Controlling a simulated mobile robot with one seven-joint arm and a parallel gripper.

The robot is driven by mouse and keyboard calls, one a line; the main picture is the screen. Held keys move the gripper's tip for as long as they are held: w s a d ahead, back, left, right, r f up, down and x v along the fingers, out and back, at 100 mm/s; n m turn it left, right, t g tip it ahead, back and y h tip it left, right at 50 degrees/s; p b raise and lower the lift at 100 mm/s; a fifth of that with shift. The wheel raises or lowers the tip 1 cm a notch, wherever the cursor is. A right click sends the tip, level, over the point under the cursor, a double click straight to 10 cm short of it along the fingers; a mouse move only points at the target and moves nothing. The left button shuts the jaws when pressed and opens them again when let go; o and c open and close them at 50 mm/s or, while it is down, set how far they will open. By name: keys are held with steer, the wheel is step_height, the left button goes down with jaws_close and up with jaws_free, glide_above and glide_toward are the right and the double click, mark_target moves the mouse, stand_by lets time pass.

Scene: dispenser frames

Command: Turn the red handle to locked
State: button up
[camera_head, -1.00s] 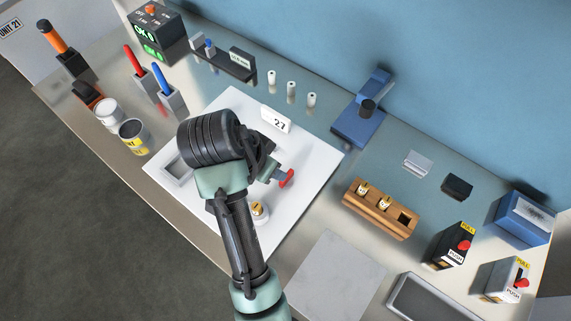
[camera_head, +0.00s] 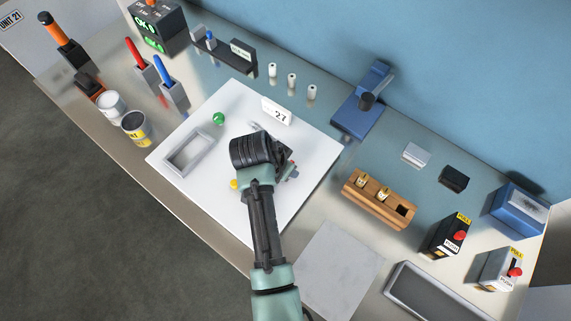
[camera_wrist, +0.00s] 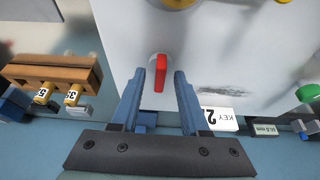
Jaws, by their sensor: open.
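The red handle (camera_wrist: 160,72) shows in the wrist view as a narrow upright bar on a small pale round base, set on the white panel (camera_wrist: 120,30). My gripper (camera_wrist: 158,88) is open, with one blue finger on each side of the handle. I see gaps between the fingers and the handle, and I cannot tell how deep the handle sits between them. In the head view my wrist hides most of the handle, and the white panel (camera_head: 320,150) lies under my arm. No locked marking is readable; a dark smudge lies right of the handle.
A wooden block (camera_head: 377,205) with brass pieces stands to the right. Cans (camera_head: 135,127) stand to the left.

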jaws_close()
steer(key=shift+n, duration=0.4)
steer(key=n+p, duration=0.1)
steer(key=n+y+p, duration=0.1)
steer(key=shift+s+d+r+n, duration=0.1)
steer(key=shift+r+n, duration=0.05)
steer(key=shift+n, duration=0.15)
steer(key=n+y+p, duration=0.1)
steer(key=n, duration=0.1)
steer(key=n+y, duration=0.1)
steer(key=n, duration=0.1)
steer(key=shift+d+n+t+p, duration=0.15)
steer(key=shift+n+t+p, duration=0.15)
steer(key=shift+t+p, duration=0.1)
steer(key=n+y, duration=0.1)
steer(key=n, duration=0.3)
steer(key=shift+d+f+g+y, duration=0.2)
steer(key=shift+g+y, duration=0.1)
steer(key=shift+y, duration=0.1)
steer(key=n, duration=0.2)
steer(key=n+g+y+b, duration=0.1)
steer(key=n, duration=0.2)
steer(key=shift+y+b, duration=0.3)
steer(key=shift+n, duration=0.3)
